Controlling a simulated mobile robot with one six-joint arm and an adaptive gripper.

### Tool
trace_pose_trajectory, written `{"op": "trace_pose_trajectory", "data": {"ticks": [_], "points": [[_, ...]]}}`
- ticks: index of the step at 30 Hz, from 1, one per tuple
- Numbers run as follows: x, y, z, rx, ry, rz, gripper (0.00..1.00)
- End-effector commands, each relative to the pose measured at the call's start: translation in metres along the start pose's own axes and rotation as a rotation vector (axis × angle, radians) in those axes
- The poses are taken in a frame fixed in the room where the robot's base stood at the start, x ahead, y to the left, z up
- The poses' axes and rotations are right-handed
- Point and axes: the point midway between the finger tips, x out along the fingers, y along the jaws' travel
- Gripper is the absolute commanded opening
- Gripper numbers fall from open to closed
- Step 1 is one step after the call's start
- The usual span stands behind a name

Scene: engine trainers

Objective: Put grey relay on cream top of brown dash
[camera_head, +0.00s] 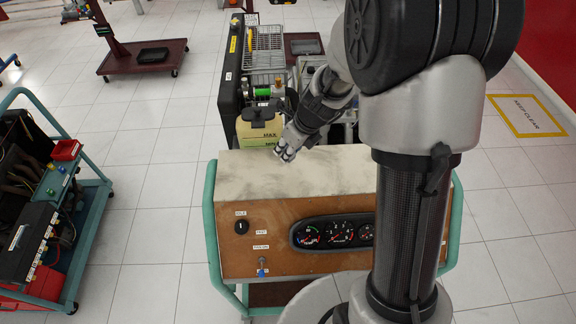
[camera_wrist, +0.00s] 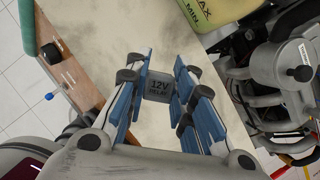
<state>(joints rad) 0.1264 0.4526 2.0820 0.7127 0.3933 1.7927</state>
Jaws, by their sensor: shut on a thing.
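The grey relay (camera_wrist: 158,87), marked 12V RELAY, is between the blue-lined fingers of my gripper (camera_wrist: 160,88) in the wrist view. My gripper is shut on it. In the head view my gripper (camera_head: 285,154) is over the back edge of the cream top (camera_head: 290,180) of the brown dash (camera_head: 270,219). The relay cannot be made out in the head view. The cream top also shows behind the relay in the wrist view (camera_wrist: 122,38). Whether the relay touches the top cannot be told.
A yellowish tank (camera_head: 258,131) and a black radiator (camera_head: 229,92) of an engine trainer stand just behind the dash. A green-framed cart (camera_head: 82,230) stands at the left. The cream top is bare where it shows. My arm hides the dash's right part.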

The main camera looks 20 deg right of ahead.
Motion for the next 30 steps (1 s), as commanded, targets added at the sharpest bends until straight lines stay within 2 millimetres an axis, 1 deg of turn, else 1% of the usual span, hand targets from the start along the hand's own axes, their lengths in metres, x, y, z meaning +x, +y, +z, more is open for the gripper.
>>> {"op": "trace_pose_trajectory", "data": {"ticks": [4, 9, 12, 22, 26, 27, 30], "points": [[0.014, 0.000, -0.006, 0.001, 0.001, 0.001, 0.03], [0.044, 0.001, -0.019, 0.001, 0.002, 0.002, 0.03], [0.054, 0.000, -0.023, 0.000, 0.001, 0.000, 0.03], [0.055, 0.000, -0.023, -0.002, 0.000, -0.001, 0.03], [0.059, 0.000, -0.024, -0.001, 0.000, 0.000, 0.03], [0.058, 0.000, -0.024, -0.001, 0.000, 0.000, 0.25], [0.058, 0.000, -0.024, -0.001, 0.000, 0.000, 0.32]]}}
